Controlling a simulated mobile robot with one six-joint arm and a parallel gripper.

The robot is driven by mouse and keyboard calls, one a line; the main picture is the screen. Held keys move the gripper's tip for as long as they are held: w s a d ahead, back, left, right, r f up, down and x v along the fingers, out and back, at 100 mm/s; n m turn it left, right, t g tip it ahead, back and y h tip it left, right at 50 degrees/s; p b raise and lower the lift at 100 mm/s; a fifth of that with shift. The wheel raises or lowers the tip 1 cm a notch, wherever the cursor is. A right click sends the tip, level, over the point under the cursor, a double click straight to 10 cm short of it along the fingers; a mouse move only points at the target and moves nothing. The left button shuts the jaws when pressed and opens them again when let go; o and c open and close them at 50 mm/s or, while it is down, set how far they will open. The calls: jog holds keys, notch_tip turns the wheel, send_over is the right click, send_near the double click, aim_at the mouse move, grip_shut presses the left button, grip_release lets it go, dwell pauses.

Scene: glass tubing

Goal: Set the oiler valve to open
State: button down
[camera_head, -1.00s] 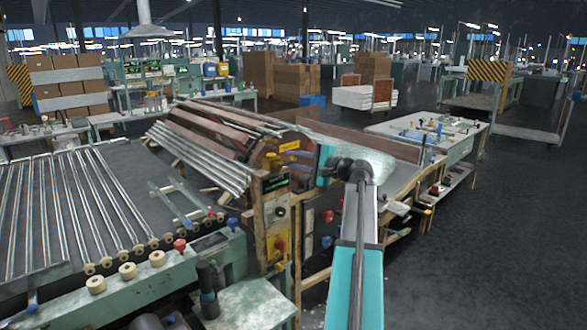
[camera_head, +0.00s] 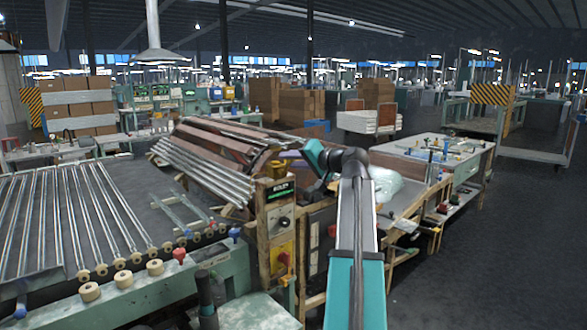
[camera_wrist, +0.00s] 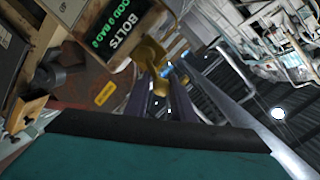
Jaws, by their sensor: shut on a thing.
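The oiler valve appears as a brass-yellow fitting (camera_head: 277,169) on top of the wooden-edged post in the head view. In the wrist view its brass body (camera_wrist: 151,55) stands just beyond the label box. My gripper (camera_wrist: 164,72) reaches up to this brass piece with its two dark fingers close together, shut on part of it. In the head view my gripper (camera_head: 290,155) comes in from the right at the valve; its fingertips are small and partly hidden there. The exact lever position cannot be told.
A dark label box reading BOLTS (camera_head: 282,190) sits right below the valve, above a control panel (camera_head: 281,243) with a black knob. Metal tubes (camera_head: 205,170) lie on the machine to the left. A green-topped bench (camera_head: 240,303) stands in front. Open floor (camera_head: 500,250) lies right.

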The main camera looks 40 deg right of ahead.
jog(key=shift+a+n+b, duration=0.45)
jog(key=shift+a+n, duration=0.15)
jog(key=shift+n, duration=0.1)
jog(key=c, duration=1.6)
grip_release()
jog(key=shift+a, duration=0.1)
jog(key=shift+s+d, duration=0.1)
jog(key=shift+d, duration=0.1)
jog(key=shift+s, duration=0.15)
jog(key=s+r, duration=0.1)
jog(key=s, duration=0.7)
jog(key=s+r, duration=0.1)
jog(key=s, duration=0.4)
jog(key=shift+a+r+b, duration=0.3)
jog(key=shift+r+b, duration=0.05)
jog(key=shift+o, duration=0.2)
